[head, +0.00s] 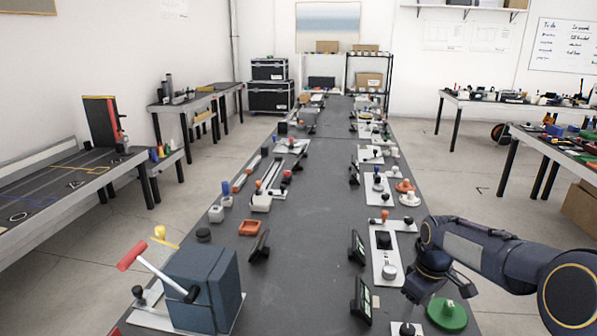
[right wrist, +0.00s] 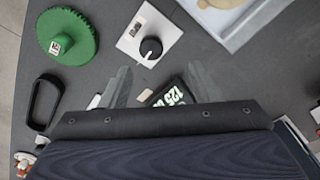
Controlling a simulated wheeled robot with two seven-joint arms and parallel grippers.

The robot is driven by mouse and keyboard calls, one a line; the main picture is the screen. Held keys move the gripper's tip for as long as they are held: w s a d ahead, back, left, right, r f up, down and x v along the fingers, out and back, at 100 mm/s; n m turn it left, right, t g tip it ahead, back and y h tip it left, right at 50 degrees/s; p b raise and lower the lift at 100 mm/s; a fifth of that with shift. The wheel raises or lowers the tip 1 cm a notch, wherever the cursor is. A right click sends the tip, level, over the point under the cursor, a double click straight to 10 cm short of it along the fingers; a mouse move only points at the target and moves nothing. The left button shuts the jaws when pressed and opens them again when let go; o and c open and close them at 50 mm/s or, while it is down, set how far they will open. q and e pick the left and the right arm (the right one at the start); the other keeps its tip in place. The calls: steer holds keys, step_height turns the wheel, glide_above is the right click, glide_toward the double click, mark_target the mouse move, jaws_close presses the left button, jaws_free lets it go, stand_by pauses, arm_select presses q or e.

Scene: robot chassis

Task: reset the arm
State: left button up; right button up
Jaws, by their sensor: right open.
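My right arm comes in from the right in the head view, with the right gripper (head: 412,296) pointing down over the near right part of the table. In the right wrist view the right gripper (right wrist: 160,86) has its two fingers spread apart, with nothing held between them. Below and between the fingers is a small black display (right wrist: 170,96) with light digits. A white plate with a black knob (right wrist: 150,46) lies just beyond the fingertips. A green disc (right wrist: 66,36) lies to the left of it. My left gripper is not in the head view.
A long dark table (head: 320,230) carries several devices in rows. A blue-grey box (head: 205,285) with a tilted red-handled lever (head: 132,255) stands near left. A green disc (head: 447,313) lies close under my right arm. The table's middle strip is clear.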

steer(key=s+a+r+m+t+y, duration=0.15)
steer(key=s+r, duration=0.25)
steer(key=s, duration=0.4)
steer(key=s+a+r+m+t+y, duration=0.1)
steer(key=s+a+r+m, duration=0.25)
steer(key=s, duration=0.35)
steer(key=s+a+f+m+t, duration=0.1)
steer(key=s+a, duration=0.2)
steer(key=s, duration=0.3)
steer(key=s+a+f+m+t, duration=0.1)
steer(key=s+a, duration=0.2)
steer(key=s, duration=0.3)
steer(key=shift+m+t+y, duration=0.3)
steer(key=shift+t+y, duration=0.05)
steer(key=shift+y, duration=0.1)
steer(key=shift+s, duration=0.1)
